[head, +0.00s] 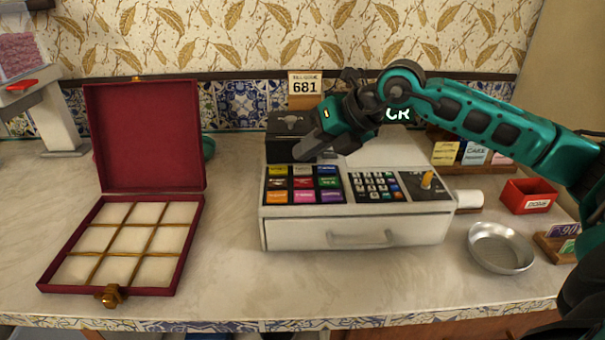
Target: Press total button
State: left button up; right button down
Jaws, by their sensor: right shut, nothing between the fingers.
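A white cash register (300,232) stands on the counter with its drawer shut. Its left panel carries a grid of coloured keys (303,184), and a number keypad (376,187) sits to the right of it. A dark panel with an orange-yellow lever or key (427,180) is at the far right. Which button is the total button is too small to read. My right gripper (304,149) is shut and empty, above the back edge of the coloured keys. My right arm hides part of the register's display. My left gripper is not in view.
An open, empty red compartment box (120,240) stands at left. A metal dish (499,247), a small red tray (528,196) and a card holder (556,246) are at right. The counter front is clear.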

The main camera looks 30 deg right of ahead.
aim_at(308, 169)
dwell(1.5)
dwell(0.3)
jog(key=shift+f+b, duration=0.45)
jog(key=shift+f+b, duration=0.35)
dwell(0.5)
dwell(0.3)
jog(key=shift+r+p, duration=0.55)
jog(key=shift+r, duration=0.25)
jog(key=shift+r+p, duration=1.9)
jog(key=shift+r, duration=0.7)
